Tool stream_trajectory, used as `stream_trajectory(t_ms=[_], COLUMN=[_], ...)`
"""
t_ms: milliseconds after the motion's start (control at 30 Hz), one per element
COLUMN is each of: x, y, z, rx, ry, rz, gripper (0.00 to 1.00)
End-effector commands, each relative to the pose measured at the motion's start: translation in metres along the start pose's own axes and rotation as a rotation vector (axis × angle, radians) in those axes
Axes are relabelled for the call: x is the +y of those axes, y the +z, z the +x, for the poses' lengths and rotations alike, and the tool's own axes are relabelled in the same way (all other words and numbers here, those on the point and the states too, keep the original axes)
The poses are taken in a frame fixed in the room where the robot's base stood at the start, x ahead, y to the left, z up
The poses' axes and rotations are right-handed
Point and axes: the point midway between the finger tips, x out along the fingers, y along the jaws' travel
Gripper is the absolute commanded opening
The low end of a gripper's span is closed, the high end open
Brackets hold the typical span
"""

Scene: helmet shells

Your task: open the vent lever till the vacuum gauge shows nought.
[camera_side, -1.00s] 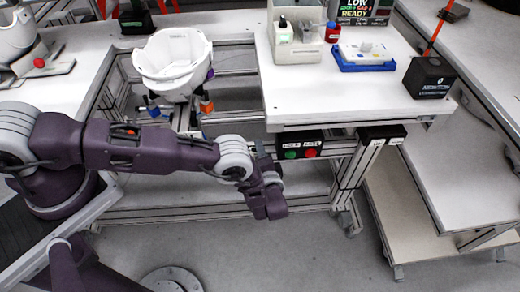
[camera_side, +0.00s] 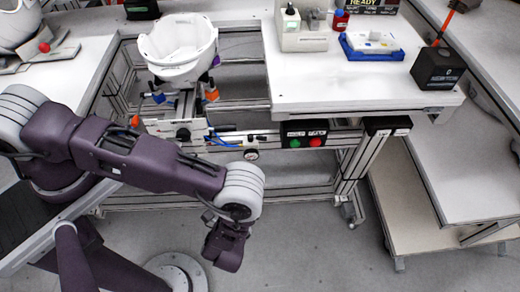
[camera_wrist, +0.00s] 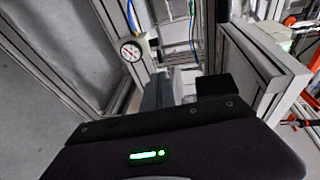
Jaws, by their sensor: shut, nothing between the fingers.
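The vacuum gauge (camera_side: 251,155) is a small round white dial under the front rail of the bench frame. It also shows in the wrist view (camera_wrist: 131,51), with a blue hose near it; its reading is too small to make out. A small dark fitting (camera_side: 257,138) sits on the rail just above the gauge; I cannot tell whether it is the vent lever. My gripper (camera_side: 225,254) is shut and empty, hanging below and left of the gauge, clear of the frame. In the wrist view the wrist housing hides the lower part.
A white helmet shell (camera_side: 178,52) sits in a fixture at the back left. A box with green and red buttons (camera_side: 304,134) hangs under the white bench (camera_side: 340,92). A blue tray (camera_side: 372,52) and a black block (camera_side: 437,69) stand on it. The floor in front is clear.

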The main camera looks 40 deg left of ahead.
Motion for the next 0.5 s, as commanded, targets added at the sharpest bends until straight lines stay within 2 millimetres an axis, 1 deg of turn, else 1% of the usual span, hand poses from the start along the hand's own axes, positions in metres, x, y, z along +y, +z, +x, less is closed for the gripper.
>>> stream_trajectory(t_ms=[67,167,500], x=[-0.001,-0.001,-0.001], y=[0.001,0.002,0.002], z=[0.005,0.023,0.098], rx=[0.005,0.002,0.0], ry=[-0.002,-0.001,-0.001], rz=[0.001,0.001,0.0], gripper=[0.0,0.0,0.0])
